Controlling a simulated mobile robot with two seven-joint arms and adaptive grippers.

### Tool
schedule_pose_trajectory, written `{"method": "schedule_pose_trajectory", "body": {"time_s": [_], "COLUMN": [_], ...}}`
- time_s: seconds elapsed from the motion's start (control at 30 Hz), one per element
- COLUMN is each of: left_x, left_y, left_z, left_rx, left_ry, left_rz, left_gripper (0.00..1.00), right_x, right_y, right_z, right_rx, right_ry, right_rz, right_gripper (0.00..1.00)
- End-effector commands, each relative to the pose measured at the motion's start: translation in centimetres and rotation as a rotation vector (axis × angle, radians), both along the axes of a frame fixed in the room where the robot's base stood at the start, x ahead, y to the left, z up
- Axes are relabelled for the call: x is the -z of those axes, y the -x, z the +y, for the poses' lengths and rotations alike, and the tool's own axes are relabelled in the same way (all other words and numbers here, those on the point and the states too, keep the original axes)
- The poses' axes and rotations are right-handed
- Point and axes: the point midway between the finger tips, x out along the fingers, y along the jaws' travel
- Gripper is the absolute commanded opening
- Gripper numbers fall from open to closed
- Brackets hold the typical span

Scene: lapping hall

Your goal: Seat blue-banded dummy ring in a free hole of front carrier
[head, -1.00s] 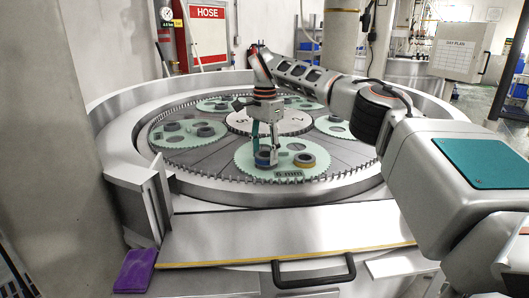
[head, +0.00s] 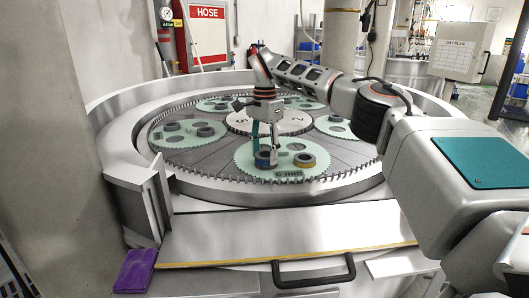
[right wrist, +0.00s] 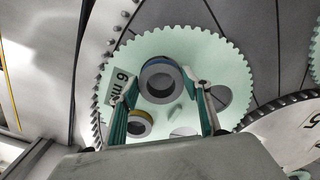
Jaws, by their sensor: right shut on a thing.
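The front carrier (head: 243,163) is a mint-green toothed disc marked 6 mm near its front edge; it also fills the middle of the right wrist view (right wrist: 215,60). My right gripper (head: 264,157) points down over its left part, shut on the blue-banded dummy ring (right wrist: 160,82), a grey ring between its fingers. In the head view the fingers partly cover this ring. Whether it sits in a hole or just above the carrier I cannot tell. A yellow-banded ring (head: 304,161) is on the carrier to its right. An open hole (right wrist: 220,97) shows beside one finger. My left gripper is not in view.
The toothed centre wheel (head: 268,121) lies behind the front carrier. Other mint carriers (head: 186,141) with rings stand around the plate. A raised pale rim surrounds the machine.

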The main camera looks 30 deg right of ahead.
Motion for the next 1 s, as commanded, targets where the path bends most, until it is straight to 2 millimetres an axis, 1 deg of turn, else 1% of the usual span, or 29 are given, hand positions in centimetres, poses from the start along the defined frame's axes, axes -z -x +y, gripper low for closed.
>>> {"method": "schedule_pose_trajectory", "body": {"time_s": [0.33, 0.8, 0.83, 0.9, 1.0], "left_x": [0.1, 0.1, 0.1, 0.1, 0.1], "left_y": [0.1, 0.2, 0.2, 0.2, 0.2], "left_z": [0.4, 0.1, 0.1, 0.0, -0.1], "left_rx": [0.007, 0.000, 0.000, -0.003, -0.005], "left_ry": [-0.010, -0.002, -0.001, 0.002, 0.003], "left_rz": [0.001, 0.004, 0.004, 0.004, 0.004], "left_gripper": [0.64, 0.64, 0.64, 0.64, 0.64], "right_x": [0.5, 1.5, 1.6, 1.5, 1.5], "right_y": [0.0, 0.0, 0.0, 0.0, 0.0], "right_z": [0.0, 0.0, 0.0, 0.0, 0.0], "right_rx": [0.000, 0.000, 0.000, 0.000, 0.000], "right_ry": [-0.001, -0.001, -0.001, -0.001, -0.001], "right_rz": [-0.001, -0.001, -0.001, -0.001, -0.001], "right_gripper": [0.12, 0.12, 0.50, 0.67, 0.67]}}
